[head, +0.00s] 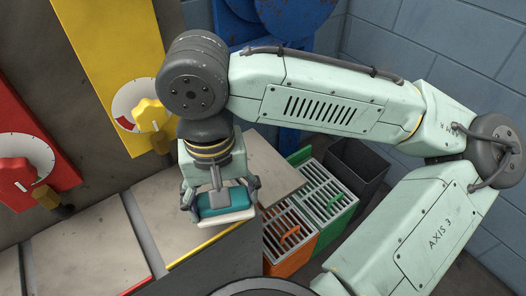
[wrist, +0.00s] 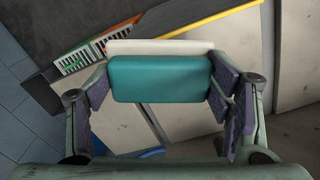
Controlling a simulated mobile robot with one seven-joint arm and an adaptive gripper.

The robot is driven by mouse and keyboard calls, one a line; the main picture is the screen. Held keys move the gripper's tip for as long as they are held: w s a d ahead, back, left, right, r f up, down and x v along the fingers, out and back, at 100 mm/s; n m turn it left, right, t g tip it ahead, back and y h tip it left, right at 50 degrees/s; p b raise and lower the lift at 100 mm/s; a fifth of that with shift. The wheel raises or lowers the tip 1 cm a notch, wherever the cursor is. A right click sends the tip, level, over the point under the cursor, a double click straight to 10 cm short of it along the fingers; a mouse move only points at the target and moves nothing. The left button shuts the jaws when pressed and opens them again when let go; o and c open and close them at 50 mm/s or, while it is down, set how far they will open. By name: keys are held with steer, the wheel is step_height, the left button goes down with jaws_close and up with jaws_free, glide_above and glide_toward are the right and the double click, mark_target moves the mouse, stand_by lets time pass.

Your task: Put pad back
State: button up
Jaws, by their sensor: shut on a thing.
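The pad, a teal block with a white layer along its far side, is between the fingers of my gripper. In the head view the pad (head: 225,197) is below the wrist, over the grey worktop (head: 262,160). In the wrist view the pad (wrist: 160,78) lies across the middle, roughly level. My gripper (head: 220,200) is shut on the pad's two ends; its purple-grey finger pads show in the wrist view (wrist: 160,88). The gap between the pad and the surface below cannot be judged.
Light panels (head: 95,245) with dark seams lie at the lower left. A red dial panel (head: 25,150) and a yellow dial panel (head: 115,55) stand behind. Orange (head: 288,240) and green (head: 325,195) slatted crates and a dark bin (head: 357,165) stand right of the worktop.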

steer(key=p, duration=0.2)
glide_above(263, 169)
steer(key=shift+s+f, duration=0.1)
steer(key=shift+f, duration=0.7)
steer(key=shift+f+p, duration=0.5)
steer(key=shift+f, duration=1.15)
steer(key=o, duration=0.6)
steer(key=shift+f, duration=0.15)
steer(key=o, duration=0.5)
step_height(263, 169, up, 12)
steer(key=shift+r+b, duration=0.2)
steer(key=shift+b, duration=0.45)
